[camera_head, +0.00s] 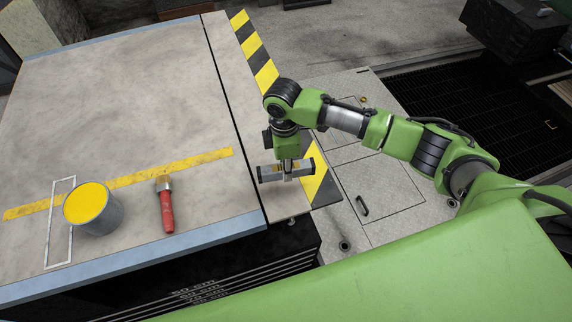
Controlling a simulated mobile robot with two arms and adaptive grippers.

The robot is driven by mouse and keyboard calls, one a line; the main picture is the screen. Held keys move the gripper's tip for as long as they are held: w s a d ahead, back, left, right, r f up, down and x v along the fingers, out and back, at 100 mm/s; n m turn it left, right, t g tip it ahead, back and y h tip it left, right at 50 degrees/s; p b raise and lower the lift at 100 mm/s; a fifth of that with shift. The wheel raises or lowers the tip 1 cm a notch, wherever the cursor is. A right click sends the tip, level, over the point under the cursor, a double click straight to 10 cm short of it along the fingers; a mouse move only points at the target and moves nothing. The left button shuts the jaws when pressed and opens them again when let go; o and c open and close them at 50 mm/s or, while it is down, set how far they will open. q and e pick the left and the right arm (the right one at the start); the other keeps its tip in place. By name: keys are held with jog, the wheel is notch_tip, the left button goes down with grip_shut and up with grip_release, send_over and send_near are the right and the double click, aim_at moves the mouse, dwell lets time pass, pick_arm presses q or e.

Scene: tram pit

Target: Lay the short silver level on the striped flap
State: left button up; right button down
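My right gripper (287,174) reaches in from the right on the green arm and points down. It is shut on the short silver level (302,168), gripping it near its middle. The level has dark ends and lies roughly level across the fingers. It shows over the near end of the striped flap (229,62), a grey panel with a yellow and black edge along the table's right side. Whether the level touches the flap I cannot tell. The arm and gripper hide part of the flap. My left gripper is not in view.
A yellow tape line (190,163) and a white outlined rectangle (57,240) mark the top. The table's far part is clear.

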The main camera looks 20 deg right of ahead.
aim_at(286, 185)
jog(key=shift+w+f+n, duration=0.2)
jog(key=shift+f+n, duration=0.65)
jog(key=shift+n, duration=0.05)
jog(key=shift+r+p, duration=0.1)
jog(key=shift+p, duration=0.4)
jog(key=shift+d, duration=0.1)
notch_tip(286, 185, down, 3)
jog(key=shift+r+b, duration=0.1)
jog(key=shift+b, duration=0.45)
jog(key=shift+f, duration=0.65)
jog(key=shift+f+b, duration=0.35)
jog(key=shift+f, duration=0.05)
jog(key=c, duration=1.6)
grip_release()
jog(key=shift+c, duration=0.2)
